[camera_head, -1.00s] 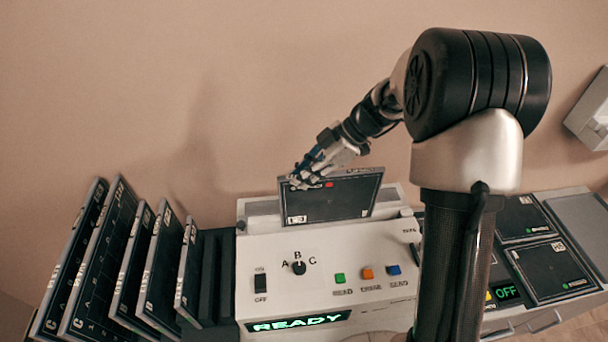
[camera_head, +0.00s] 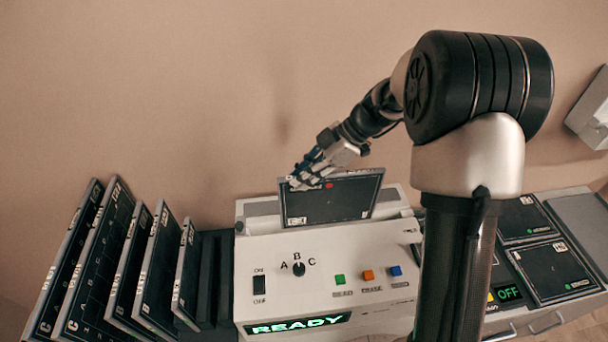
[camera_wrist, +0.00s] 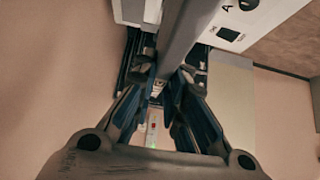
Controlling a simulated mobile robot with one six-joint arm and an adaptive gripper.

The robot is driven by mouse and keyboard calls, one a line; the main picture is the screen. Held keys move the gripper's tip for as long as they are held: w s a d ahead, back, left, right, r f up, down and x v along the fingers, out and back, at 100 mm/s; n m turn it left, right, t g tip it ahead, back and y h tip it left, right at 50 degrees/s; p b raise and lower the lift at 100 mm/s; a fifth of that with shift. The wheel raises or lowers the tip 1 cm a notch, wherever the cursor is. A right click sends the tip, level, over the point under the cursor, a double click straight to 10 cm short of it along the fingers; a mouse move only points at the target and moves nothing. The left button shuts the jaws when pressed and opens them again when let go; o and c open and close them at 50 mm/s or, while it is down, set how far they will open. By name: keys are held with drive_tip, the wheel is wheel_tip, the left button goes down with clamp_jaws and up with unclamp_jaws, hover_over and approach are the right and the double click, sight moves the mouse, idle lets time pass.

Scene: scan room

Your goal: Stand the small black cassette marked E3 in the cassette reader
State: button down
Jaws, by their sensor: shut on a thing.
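A small black cassette (camera_head: 335,202) with a grey rim and a red mark stands upright at the slot on top of the white cassette reader (camera_head: 245,232). Its label is too small to read surely. My gripper (camera_head: 302,182) is shut on the cassette's top left edge. In the wrist view my gripper's fingers (camera_wrist: 170,85) close on the cassette's grey edge (camera_wrist: 186,35). Whether the cassette's lower edge is fully seated is hidden behind the reader's front. The reader's display (camera_head: 297,323) shows READY.
Several black cassettes (camera_head: 96,262) stand in a rack left of the reader. Flat black cassettes (camera_head: 553,270) lie on the right beside an OFF display (camera_head: 508,293). The reader's front carries a switch, an A-B-C knob (camera_head: 298,269) and coloured buttons. A wall is close behind.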

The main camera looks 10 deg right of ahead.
sight(342, 173)
wheel_tip(342, 173, down, 11)
drive_tip(key=b, duration=1.1)
idle(2.0)
drive_tip(key=c, duration=1.5)
unclamp_jaws()
drive_tip(key=shift+c, duration=0.2)
drive_tip(key=v, duration=1.2)
